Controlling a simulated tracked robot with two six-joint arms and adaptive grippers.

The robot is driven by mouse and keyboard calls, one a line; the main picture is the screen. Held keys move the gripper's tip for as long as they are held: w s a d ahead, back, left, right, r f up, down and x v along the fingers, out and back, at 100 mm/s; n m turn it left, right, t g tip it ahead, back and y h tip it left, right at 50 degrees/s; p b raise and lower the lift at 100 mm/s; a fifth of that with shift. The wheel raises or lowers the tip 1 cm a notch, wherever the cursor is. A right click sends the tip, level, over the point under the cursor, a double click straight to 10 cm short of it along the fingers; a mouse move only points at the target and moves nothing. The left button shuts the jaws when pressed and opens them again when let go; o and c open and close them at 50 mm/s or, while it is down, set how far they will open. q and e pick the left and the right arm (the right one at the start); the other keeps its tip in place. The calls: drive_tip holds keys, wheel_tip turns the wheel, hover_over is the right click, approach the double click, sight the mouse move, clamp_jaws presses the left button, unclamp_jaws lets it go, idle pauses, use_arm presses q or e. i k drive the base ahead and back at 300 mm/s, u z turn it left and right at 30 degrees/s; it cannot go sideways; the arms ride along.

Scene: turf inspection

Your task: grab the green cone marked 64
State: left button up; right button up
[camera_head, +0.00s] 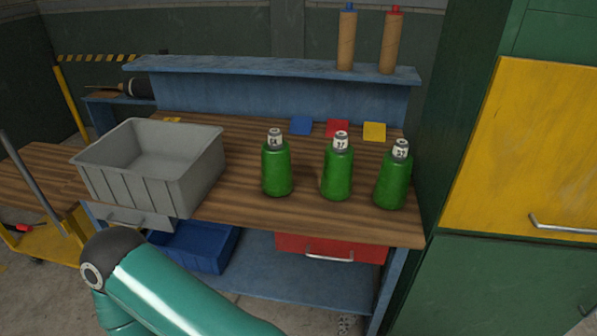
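Three green bottle-shaped pieces with grey-and-white numbered tops stand upright in a row on the wooden bench top. They look like bottles rather than cones. The left green bottle (277,169) has a small label that seems to read 64, though it is hard to read. The middle green bottle (337,174) seems to be marked 37. The right green bottle (393,182) seems to be marked 32 or 37. They stand apart from each other. A teal arm link of mine shows at the lower left. Neither of my grippers is in view.
A grey bin (150,187) sits on the left of the bench (235,203). Blue (301,126), red (338,128) and yellow (374,132) squares lie behind the bottles. A raised blue shelf (270,73) holds two brown tubes (346,40). A green-and-yellow cabinet (525,150) stands close on the right.

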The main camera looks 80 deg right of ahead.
sight(277, 180)
drive_tip(key=z, duration=0.15)
drive_tip(key=k, duration=1)
drive_tip(key=z, duration=1.4)
drive_tip(key=i, duration=1)
drive_tip(key=u, duration=0.05)
